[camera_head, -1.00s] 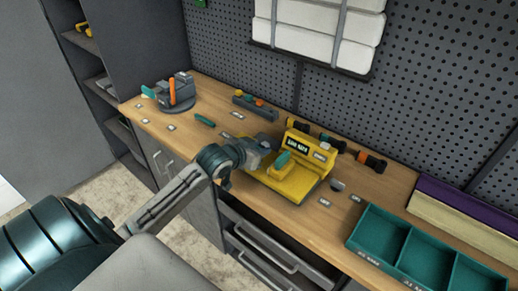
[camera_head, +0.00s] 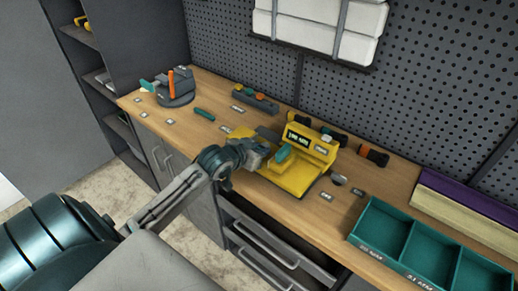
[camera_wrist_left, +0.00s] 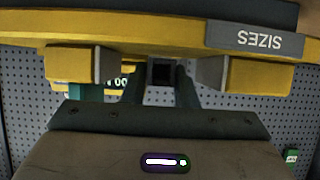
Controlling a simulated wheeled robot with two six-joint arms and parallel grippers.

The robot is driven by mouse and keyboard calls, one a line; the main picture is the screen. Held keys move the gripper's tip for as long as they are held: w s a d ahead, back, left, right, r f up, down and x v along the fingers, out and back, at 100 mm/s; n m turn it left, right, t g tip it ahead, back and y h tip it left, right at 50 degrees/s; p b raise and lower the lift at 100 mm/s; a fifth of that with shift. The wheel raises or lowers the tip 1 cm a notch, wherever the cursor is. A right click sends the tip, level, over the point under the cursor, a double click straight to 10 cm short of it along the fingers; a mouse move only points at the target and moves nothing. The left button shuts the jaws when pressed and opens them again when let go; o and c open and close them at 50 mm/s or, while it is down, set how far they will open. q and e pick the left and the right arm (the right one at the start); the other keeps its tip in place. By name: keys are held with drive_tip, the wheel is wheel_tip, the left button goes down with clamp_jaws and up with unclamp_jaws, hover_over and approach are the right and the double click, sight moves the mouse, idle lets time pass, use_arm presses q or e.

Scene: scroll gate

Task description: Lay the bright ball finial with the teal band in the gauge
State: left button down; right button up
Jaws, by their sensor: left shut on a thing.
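The yellow gauge (camera_head: 291,181) stands on the bench, with a display and a teal part (camera_head: 284,153) at its front. My left gripper (camera_head: 262,155) is at the gauge's left side. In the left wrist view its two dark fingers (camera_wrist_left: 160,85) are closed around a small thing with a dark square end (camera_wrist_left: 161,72). Its ball and band cannot be made out, so I cannot tell whether it is the finial. Yellow jaw blocks with grey faces (camera_wrist_left: 240,75) stand on both sides beyond the fingers. My right gripper is out of view.
Dark finial-like pieces with coloured bands (camera_head: 372,156) lie behind the gauge. A teal compartment tray (camera_head: 404,242) is at right. A grey stand with an orange tool (camera_head: 176,92) is at the far left. A pegboard (camera_head: 420,90) closes off the back.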

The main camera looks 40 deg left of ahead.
use_arm(q)
drive_tip(key=shift+f, duration=0.2)
drive_tip(key=c, duration=1.1)
unclamp_jaws()
drive_tip(key=shift+s, duration=0.1)
drive_tip(key=shift+v, duration=5.3)
